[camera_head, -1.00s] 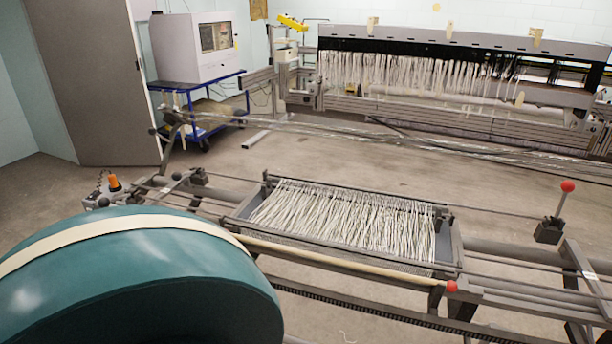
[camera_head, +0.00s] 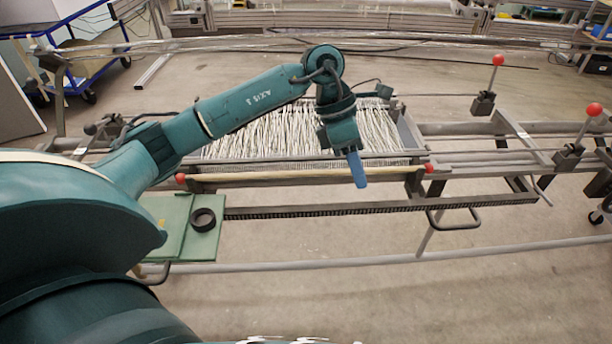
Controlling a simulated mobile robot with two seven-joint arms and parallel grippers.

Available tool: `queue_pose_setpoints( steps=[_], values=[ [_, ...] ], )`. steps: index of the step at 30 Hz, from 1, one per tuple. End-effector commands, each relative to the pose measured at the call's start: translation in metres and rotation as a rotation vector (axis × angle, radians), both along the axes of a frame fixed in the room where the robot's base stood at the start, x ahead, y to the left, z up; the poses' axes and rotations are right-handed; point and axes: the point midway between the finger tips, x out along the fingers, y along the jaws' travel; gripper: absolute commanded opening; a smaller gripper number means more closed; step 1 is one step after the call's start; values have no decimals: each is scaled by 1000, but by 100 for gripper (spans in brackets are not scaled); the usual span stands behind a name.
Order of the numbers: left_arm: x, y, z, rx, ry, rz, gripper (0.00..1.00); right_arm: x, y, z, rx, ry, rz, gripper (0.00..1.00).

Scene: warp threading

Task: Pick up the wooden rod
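The wooden rod (camera_head: 270,175) is a long pale stick with a red ball at each end. It lies lengthwise along the front edge of the frame that holds white threads (camera_head: 255,135). My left arm reaches in from the left, and its gripper (camera_head: 358,170) points down at the right half of the rod. Its blue fingers overlap the rod in the picture and hide a short piece of it. Only one blue finger shape shows, so I cannot tell whether it is open or shut, or whether it touches the rod. My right gripper is not in view.
A green tray (camera_head: 150,215) with a dark ring (camera_head: 203,220) sits at the left front. Metal rails run across the scene. Red-knobbed levers (camera_head: 497,75) stand at the right. A blue cart (camera_head: 85,62) is at the back left. Open floor lies in front.

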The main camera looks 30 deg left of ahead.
Motion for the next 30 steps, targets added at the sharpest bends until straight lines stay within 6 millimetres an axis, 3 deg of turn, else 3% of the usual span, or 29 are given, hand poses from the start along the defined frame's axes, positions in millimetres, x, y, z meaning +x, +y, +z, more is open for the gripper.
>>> queue_pose_setpoints(
  steps=[1,3,6,9,11,21,30],
  values=[
    [11,33,12,129,-36,10,18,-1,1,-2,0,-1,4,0],
    [19,70,26,279,-58,29,18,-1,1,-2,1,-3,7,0],
    [24,106,45,420,-67,59,18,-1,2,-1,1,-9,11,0],
    [24,124,52,486,-65,78,18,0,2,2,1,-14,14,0],
    [24,127,48,501,-62,81,18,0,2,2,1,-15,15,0],
    [24,127,-12,499,-61,79,18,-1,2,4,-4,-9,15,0],
    [23,125,-37,497,-60,80,18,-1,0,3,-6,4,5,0]
  ],
)
